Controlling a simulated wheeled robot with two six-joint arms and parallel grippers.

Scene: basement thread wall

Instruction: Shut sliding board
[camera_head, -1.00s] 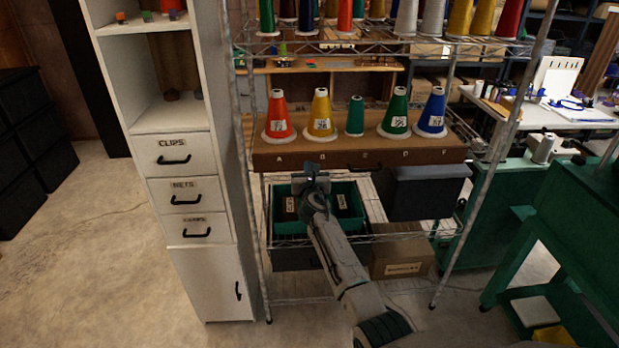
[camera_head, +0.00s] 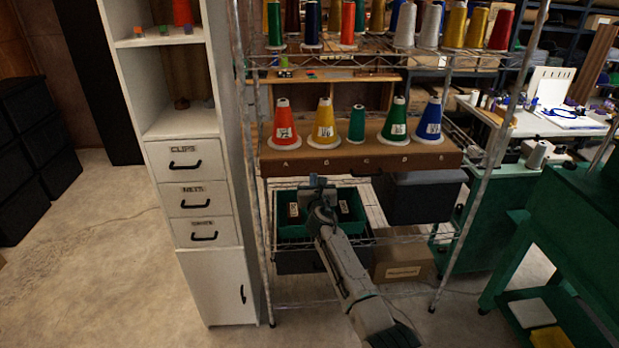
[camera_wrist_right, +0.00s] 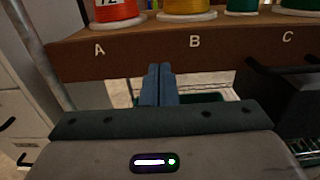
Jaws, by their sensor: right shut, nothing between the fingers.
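The sliding board (camera_head: 375,161) is a brown board with letters along its front edge and several thread cones standing on it. It sits at mid-height in the wire rack. A dark handle shows at its front, also in the right wrist view (camera_wrist_right: 285,72). My right gripper (camera_head: 317,184) is shut and empty, just below the board's front edge in the head view. In the right wrist view its fingertips (camera_wrist_right: 156,68) overlap the lower edge of the board front (camera_wrist_right: 225,48), between letters A and B. I cannot tell whether they touch. My left gripper is not in view.
A green bin (camera_head: 292,226) and a dark bin (camera_head: 420,198) sit below the board. A cardboard box (camera_head: 402,269) is lower down. A white drawer cabinet (camera_head: 215,285) stands left of the rack, a green bench (camera_head: 560,250) right.

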